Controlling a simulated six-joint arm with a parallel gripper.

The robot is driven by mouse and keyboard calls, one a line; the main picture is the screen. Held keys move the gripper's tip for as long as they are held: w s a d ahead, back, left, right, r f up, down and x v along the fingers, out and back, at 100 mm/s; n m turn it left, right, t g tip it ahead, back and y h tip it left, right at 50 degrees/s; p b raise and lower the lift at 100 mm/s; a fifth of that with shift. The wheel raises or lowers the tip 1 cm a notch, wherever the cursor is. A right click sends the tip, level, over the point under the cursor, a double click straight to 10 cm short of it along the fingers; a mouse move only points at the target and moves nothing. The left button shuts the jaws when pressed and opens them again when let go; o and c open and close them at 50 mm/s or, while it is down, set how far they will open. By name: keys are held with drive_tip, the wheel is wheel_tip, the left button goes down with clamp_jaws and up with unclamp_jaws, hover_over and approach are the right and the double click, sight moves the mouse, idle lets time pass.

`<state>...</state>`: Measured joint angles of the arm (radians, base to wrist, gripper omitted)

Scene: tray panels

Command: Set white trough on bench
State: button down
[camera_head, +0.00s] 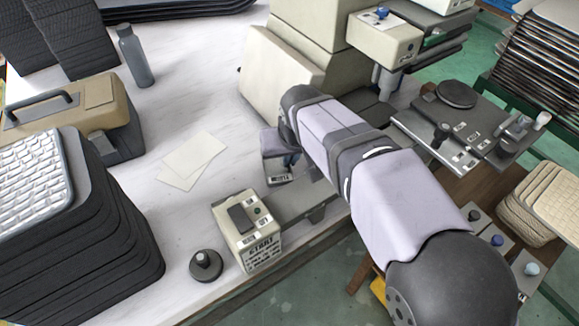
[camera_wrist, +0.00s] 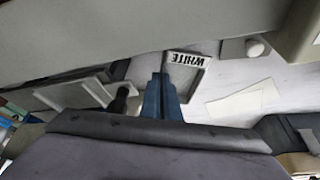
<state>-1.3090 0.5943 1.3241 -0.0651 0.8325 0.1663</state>
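The white trough (camera_wrist: 190,84) is a small open tray with a dark rim and a "WHITE" label, just beyond my fingertips in the wrist view. In the head view the trough (camera_head: 279,180) shows under my gripper (camera_head: 290,160), partly hidden by it and the arm. My gripper's two blue fingers (camera_wrist: 161,82) are close together at the trough's left wall, which appears to lie between them. I cannot tell whether the trough touches the surface below. The pale bench (camera_head: 185,115) spreads to the left of the trough.
A beige START box (camera_head: 246,230) and a black knob (camera_head: 206,265) stand near the bench's front edge. A cream machine (camera_head: 300,60) stands behind the arm. White cards (camera_head: 192,160) lie mid-bench. A toolbox (camera_head: 75,115), bottle (camera_head: 135,55) and stacked trays (camera_head: 90,230) fill the left.

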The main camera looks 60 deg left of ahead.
sight(290, 167)
drive_tip(key=shift+f, duration=1.75)
drive_tip(key=shift+f, duration=0.15)
drive_tip(key=c, duration=2)
unclamp_jaws()
drive_tip(key=shift+d+r, duration=0.1)
drive_tip(key=shift+r, duration=0.25)
drive_tip(key=v, duration=1.1)
drive_tip(key=shift+d+r, duration=0.1)
drive_tip(key=shift+r, duration=0.15)
